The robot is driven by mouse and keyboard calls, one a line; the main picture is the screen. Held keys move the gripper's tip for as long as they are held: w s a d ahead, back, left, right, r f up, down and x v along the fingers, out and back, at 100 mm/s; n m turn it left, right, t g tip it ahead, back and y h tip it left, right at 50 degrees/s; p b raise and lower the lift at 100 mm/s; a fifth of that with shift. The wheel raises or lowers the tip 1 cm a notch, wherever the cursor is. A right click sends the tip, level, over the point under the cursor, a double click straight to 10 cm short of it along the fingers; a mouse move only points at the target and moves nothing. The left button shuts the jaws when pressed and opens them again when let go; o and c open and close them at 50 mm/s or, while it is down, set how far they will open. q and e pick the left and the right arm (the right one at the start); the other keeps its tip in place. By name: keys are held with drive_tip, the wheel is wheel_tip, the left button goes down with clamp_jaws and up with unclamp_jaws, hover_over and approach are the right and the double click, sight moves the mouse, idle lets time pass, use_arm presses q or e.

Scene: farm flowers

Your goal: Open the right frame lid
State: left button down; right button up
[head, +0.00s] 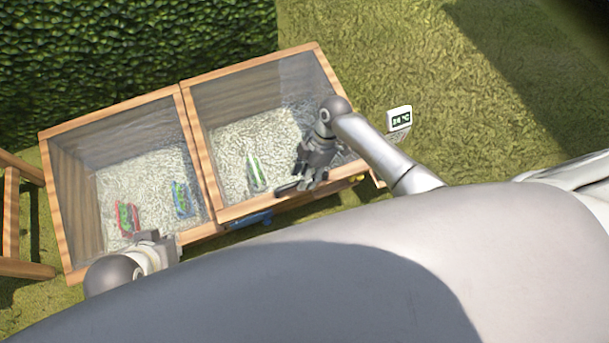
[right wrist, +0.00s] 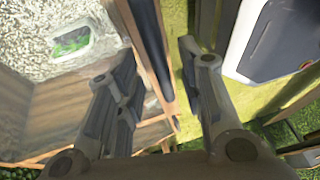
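The right frame lid (head: 250,65) is a clear pane in a wooden border and lies shut over the right half of the wooden cold frame. My right gripper (head: 303,183) is over its front edge. In the right wrist view my right gripper (right wrist: 158,62) has its fingers spread, with the lid's wooden front rail (right wrist: 147,50) running between them. I cannot tell whether either finger touches the rail. My left gripper (head: 153,240) is by the left half's front corner, partly hidden by its own arm, and its fingers are unclear.
The left frame lid (head: 108,106) is also shut. Seed packets, one red (head: 127,219) and one blue (head: 183,199), show beneath it, and a white-green packet (head: 255,172) beneath the right lid. A thermometer display (head: 400,118) stands at the right. A hedge (head: 130,45) is behind; wooden furniture (head: 12,215) is left.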

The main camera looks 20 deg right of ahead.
drive_tip(key=shift+f, duration=0.2)
clamp_jaws()
drive_tip(key=shift+r, duration=0.1)
